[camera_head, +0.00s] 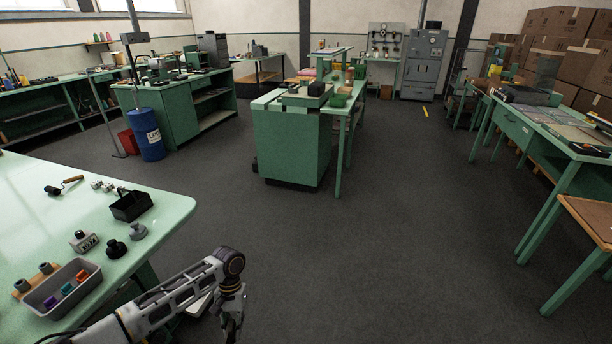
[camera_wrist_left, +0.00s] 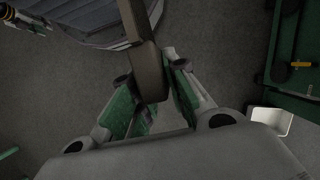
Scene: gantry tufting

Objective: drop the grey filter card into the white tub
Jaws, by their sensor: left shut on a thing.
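My left gripper (camera_head: 232,318) hangs low beside the front right part of the pale green table, its fingers pointing down. In the left wrist view its green-padded fingers (camera_wrist_left: 153,108) are closed in on a grey-brown thing (camera_wrist_left: 148,70), taken to be the grey filter card; its shape is hard to make out at this angle. A white thing (camera_head: 198,304), probably the white tub, is partly hidden behind my left arm. A white open-looking shape (camera_wrist_left: 271,121) also shows at the right of the left wrist view. My right gripper does not show clearly.
The pale green table (camera_head: 60,215) holds a grey tray (camera_head: 62,288) with coloured pieces, a black caddy (camera_head: 130,205) and small knobs. A green cabinet (camera_head: 290,150) stands ahead. The dark floor (camera_head: 370,260) to the right of my gripper is clear.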

